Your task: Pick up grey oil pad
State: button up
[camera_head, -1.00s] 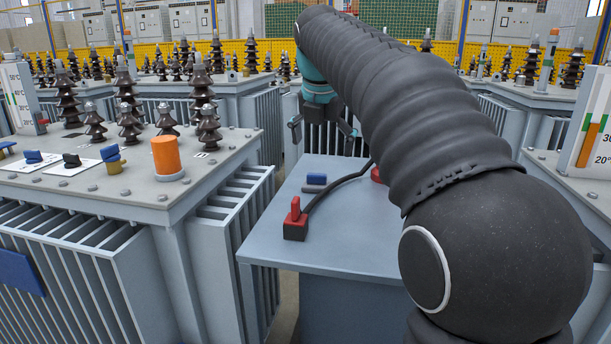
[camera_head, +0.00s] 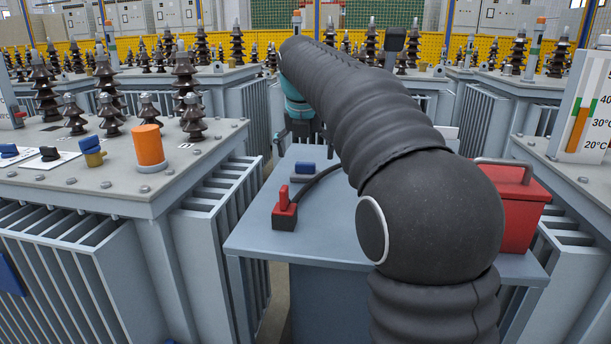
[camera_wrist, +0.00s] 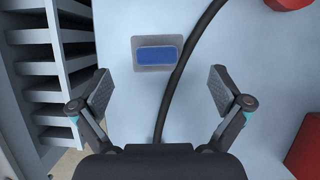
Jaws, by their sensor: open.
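The grey oil pad (camera_wrist: 140,65) is a small flat grey piece with a blue block on top. It lies flat on the light blue-grey table (camera_wrist: 230,45), just left of a black cable in the wrist view. It also shows in the head view as a small grey piece (camera_head: 297,179) under the blue block. In the wrist view the pad shows beyond the fingertips. In the head view my arm hides part of the table, and my gripper (camera_head: 300,131) is partly hidden.
A red clamp (camera_head: 284,212) with a black cable sits at the table's left. A red box with a handle (camera_head: 520,205) stands at the right. A finned transformer (camera_head: 90,205) with an orange cylinder (camera_head: 149,148) is close on the left; another stands on the right.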

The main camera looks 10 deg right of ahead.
aim_at(305, 163)
jog(key=x, duration=0.5)
jog(key=shift+a+b, duration=0.1)
jog(key=shift+b, duration=0.3)
jog(key=shift+c, duration=0.3)
jog(key=c, duration=1.1)
